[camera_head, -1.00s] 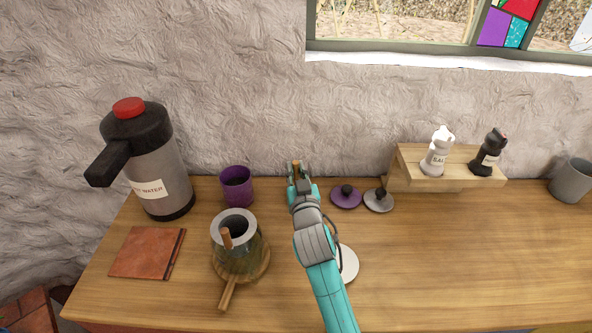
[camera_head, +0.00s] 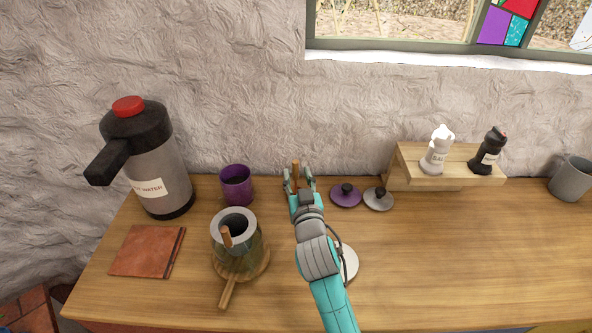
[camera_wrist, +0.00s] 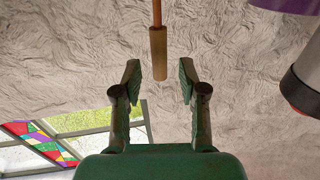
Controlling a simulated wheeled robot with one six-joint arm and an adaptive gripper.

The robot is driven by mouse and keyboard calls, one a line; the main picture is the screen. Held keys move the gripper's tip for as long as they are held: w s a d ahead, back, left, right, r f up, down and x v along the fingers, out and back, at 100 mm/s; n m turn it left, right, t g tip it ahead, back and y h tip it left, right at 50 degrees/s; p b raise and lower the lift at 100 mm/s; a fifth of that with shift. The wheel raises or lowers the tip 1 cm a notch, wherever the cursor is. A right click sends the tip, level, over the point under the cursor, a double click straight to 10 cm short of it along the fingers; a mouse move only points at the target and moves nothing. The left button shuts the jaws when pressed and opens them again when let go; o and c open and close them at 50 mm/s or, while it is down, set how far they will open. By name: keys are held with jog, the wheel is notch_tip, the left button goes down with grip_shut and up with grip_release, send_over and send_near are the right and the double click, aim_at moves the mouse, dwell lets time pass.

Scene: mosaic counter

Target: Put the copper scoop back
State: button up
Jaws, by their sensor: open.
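An upright wooden handle on a thin copper-coloured rod, which I take as the copper scoop (camera_head: 296,172), stands near the wall; it also shows in the wrist view (camera_wrist: 158,52). Its lower part is hidden by my gripper in the head view and out of frame in the wrist view. My gripper (camera_head: 300,183) is open, with one finger on each side of the handle. In the wrist view my gripper (camera_wrist: 158,80) has clear gaps between the handle and both fingers. I cannot tell what the scoop stands in or hangs on.
A purple cup (camera_head: 237,187) and a glass-sided pot (camera_head: 240,252) stand left of my gripper. A hot-water flask (camera_head: 160,165) is further left. Purple (camera_head: 346,197) and grey (camera_head: 378,200) lids lie close on the right. A white disc (camera_head: 349,263) is partly behind my arm. The right counter is largely clear.

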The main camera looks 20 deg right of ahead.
jog(key=s+a, duration=0.1)
jog(key=s, duration=0.7)
jog(key=shift+s, duration=0.35)
jog(key=shift+s+a, duration=0.1)
